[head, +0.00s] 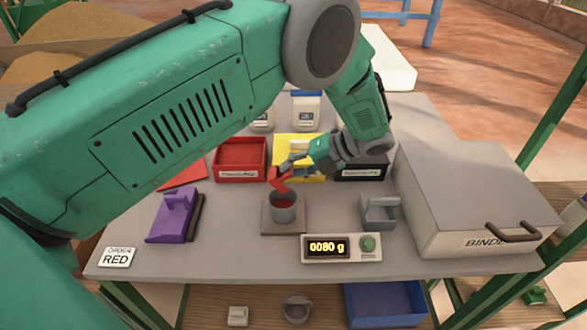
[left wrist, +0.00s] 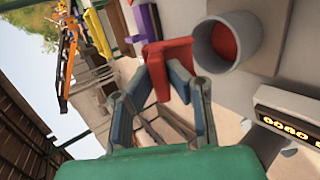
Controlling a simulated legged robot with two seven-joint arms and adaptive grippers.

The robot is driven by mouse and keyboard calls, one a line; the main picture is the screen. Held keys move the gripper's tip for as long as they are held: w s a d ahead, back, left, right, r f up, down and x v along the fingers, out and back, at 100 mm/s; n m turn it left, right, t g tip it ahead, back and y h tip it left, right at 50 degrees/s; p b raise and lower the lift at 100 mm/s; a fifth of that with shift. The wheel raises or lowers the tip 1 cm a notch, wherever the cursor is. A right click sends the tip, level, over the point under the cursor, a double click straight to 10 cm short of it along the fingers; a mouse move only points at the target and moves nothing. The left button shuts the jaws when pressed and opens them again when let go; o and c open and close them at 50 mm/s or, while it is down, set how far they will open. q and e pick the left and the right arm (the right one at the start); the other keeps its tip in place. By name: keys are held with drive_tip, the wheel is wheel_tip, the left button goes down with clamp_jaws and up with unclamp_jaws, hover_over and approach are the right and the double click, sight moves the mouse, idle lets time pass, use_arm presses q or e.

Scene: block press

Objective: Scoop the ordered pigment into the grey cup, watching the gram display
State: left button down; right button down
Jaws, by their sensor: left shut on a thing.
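The grey cup (head: 284,212) stands on a brown plate in front of the trays, with red pigment inside; in the left wrist view the cup (left wrist: 243,58) shows its red contents. My left gripper (head: 293,165) is shut on a red scoop (head: 279,181), held tilted just above the cup's rim. The scoop (left wrist: 168,58) sits between the fingers in the left wrist view. The gram display (head: 327,247) reads 0080 g. The order card (head: 117,257) reads RED. The red pigment tray (head: 240,174) is behind the cup. My right gripper is not in view.
A yellow tray (head: 290,142) and a dark tray (head: 361,173) stand right of the red one. A purple tool (head: 172,217) lies left, a grey holder (head: 380,213) right. The large grey binder box (head: 470,195) blocks the right side. Pale jars (head: 306,110) stand behind.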

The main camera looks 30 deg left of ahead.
use_arm(q)
drive_tip(key=shift+d, duration=0.15)
drive_tip(key=shift+d+r, duration=0.1)
drive_tip(key=r+t+h+p, duration=0.1)
drive_tip(key=h+p, duration=0.1)
drive_tip(key=p, duration=0.1)
drive_tip(key=r+t+h+p, duration=0.1)
drive_tip(key=p, duration=0.3)
drive_tip(key=shift+a+r+h+p, duration=0.2)
drive_tip(key=shift+r+h+p, duration=0.1)
drive_tip(key=shift+h, duration=0.1)
drive_tip(key=shift+t+h+b, duration=0.3)
drive_tip(key=shift+h+b, duration=0.05)
drive_tip(key=shift+h, duration=0.15)
wheel_tip(320, 180, up, 2)
drive_tip(key=t+h, duration=0.1)
drive_tip(key=h, duration=0.1)
drive_tip(key=t+h, duration=0.1)
drive_tip(key=h, duration=0.1)
drive_tip(key=shift+s+d+n+t, duration=0.1)
drive_tip(key=shift+n+t, duration=0.2)
drive_tip(key=shift+n, duration=0.1)
drive_tip(key=shift+r+h, duration=0.15)
drive_tip(key=shift+h, duration=0.15)
